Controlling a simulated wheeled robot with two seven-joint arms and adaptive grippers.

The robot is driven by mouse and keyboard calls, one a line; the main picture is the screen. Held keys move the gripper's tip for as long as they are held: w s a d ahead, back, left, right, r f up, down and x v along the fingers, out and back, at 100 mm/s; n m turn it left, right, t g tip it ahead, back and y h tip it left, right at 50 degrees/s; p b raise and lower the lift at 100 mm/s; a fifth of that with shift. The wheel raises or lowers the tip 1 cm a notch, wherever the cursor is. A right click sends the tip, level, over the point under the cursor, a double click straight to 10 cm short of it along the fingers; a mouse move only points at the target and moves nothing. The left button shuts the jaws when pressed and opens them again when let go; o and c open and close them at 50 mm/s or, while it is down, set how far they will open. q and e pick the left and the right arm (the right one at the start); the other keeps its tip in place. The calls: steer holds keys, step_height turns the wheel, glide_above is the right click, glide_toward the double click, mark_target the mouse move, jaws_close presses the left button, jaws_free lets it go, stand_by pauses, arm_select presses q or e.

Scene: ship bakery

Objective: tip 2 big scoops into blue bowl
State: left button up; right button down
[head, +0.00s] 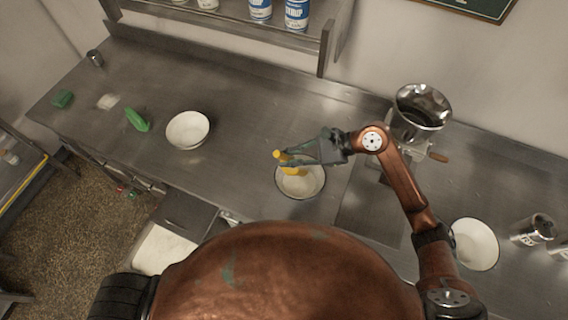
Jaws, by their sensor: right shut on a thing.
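My right gripper (300,154) reaches in from the right and is shut on a yellow scoop (290,160). The scoop is over a pale bowl (311,188) with a dark rim in the middle of the counter. The jaws partly hide the scoop, and I cannot tell whether anything is in it. Another white bowl (187,129) stands farther left, and a third pale bowl (474,243) stands at the right. None of the bowls looks clearly blue. A green scoop-like thing (137,120) lies left of the white bowl. My left gripper is not in view.
A metal mill with a hopper (421,110) stands behind my right arm. Metal shakers (533,229) stand at the right. An open bin of white powder (165,250) is below the counter's front edge. A green block (63,98) lies far left. The counter's back middle is clear.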

steer(key=shift+w+d+r+y+b, duration=0.3)
steer(key=shift+w+d+b, duration=0.1)
stand_by(1.3)
steer(key=shift+r, duration=1.6)
steer(key=shift+r+n+t+h, duration=0.35)
steer(key=shift+n+t+h, duration=0.15)
steer(key=shift+h, duration=0.5)
steer(key=shift+r+n+t+h, duration=0.15)
steer(key=shift+n+t+h, duration=0.25)
steer(key=shift+t+h, duration=0.5)
